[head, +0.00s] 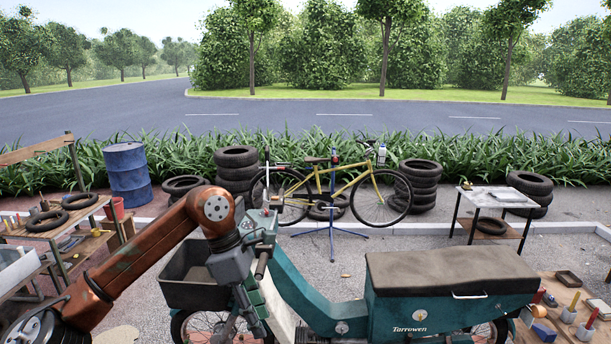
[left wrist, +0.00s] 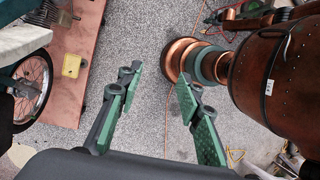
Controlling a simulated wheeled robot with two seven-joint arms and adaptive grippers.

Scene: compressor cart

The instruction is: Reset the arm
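My left arm (head: 140,255) reaches in from the left in the head view, bends at a raised joint and points its gripper downward. The left gripper (head: 242,325) hangs in front of the teal scooter's (head: 330,312) front end. In the left wrist view the gripper's two green fingers (left wrist: 160,88) are spread apart, with only grey ground seen between them. Nothing is held. My right arm and right gripper do not show in either view.
The scooter carries a dark front basket (head: 185,285). A bench with tyres (head: 62,212) stands left, a small table (head: 498,197) and a wooden bench (head: 560,325) right. A yellow bicycle (head: 372,185) stands behind. Open paving (head: 345,262) lies between scooter and bicycle.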

